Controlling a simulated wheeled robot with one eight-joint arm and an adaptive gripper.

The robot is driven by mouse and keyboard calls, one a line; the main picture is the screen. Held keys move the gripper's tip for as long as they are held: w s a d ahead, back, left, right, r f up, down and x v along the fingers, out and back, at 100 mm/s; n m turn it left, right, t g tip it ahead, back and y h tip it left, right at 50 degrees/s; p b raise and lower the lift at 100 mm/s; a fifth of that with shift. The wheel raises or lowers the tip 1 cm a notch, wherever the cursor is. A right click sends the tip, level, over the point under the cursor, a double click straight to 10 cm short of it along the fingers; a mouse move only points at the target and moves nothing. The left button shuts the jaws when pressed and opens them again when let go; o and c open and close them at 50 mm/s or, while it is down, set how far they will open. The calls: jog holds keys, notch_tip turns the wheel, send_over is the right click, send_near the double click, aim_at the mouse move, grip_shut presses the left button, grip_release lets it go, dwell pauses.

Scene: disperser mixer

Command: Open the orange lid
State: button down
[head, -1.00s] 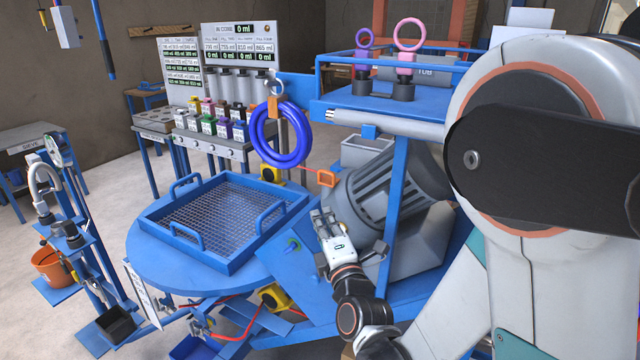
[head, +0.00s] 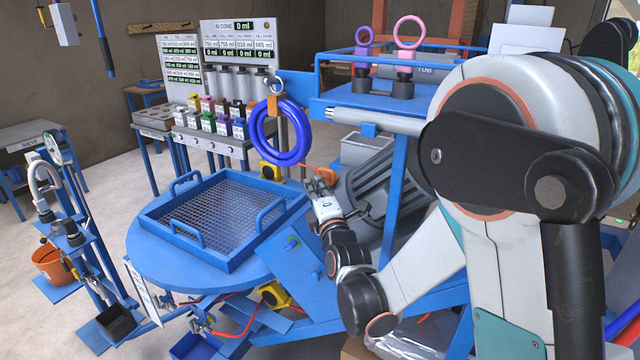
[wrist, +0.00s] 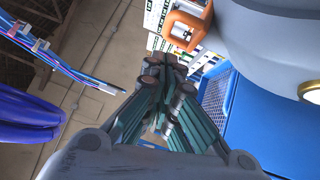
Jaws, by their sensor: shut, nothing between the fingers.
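A small orange frame-shaped piece (head: 327,174), which looks like the orange lid, sits beside the grey motor housing in the head view. My gripper partly hides it there. In the wrist view the orange piece (wrist: 186,32) shows large, just beyond and slightly right of the fingertips. My gripper (head: 314,183) points up at it. Its fingers (wrist: 167,72) are drawn together and empty. I cannot tell whether they touch the orange piece.
The ribbed grey motor (head: 375,190) stands right of my gripper. A blue ring (head: 283,135) hangs to the upper left. A blue mesh tray (head: 222,215) lies on the round blue table (head: 150,255). A blue shelf (head: 440,100) is above.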

aim_at(327, 170)
jog(key=shift+w+d+r, duration=0.2)
jog(key=shift+w+d, duration=0.5)
jog(key=shift+w, duration=0.3)
jog(key=shift+w+d+r+m+g+h+p, duration=0.15)
jog(key=shift+r+m+g+p, duration=0.25)
jog(key=shift+p, duration=0.2)
jog(key=shift+w+d+r+m+g+h+p, duration=0.1)
jog(key=shift+w+r+m+g+h+p, duration=0.15)
jog(key=shift+r+p, duration=0.3)
jog(key=r+m+g+p, duration=0.1)
jog(key=p, duration=0.1)
jog(key=w+d+r+m+g+p, duration=0.1)
jog(key=g+p, duration=0.1)
jog(key=w+r+m+g+p, duration=0.1)
jog(key=p, duration=0.1)
jog(key=shift+w+d+r+m+p, duration=0.2)
jog(key=shift+w+d+m+p, duration=0.1)
jog(key=shift+d+m, duration=0.1)
jog(key=shift+w+d+r, duration=0.1)
jog(key=shift+w+d, duration=0.1)
jog(key=shift+w, duration=0.05)
dwell(0.5)
jog(key=shift+w+r, duration=0.1)
jog(key=shift+r, duration=0.05)
dwell(0.4)
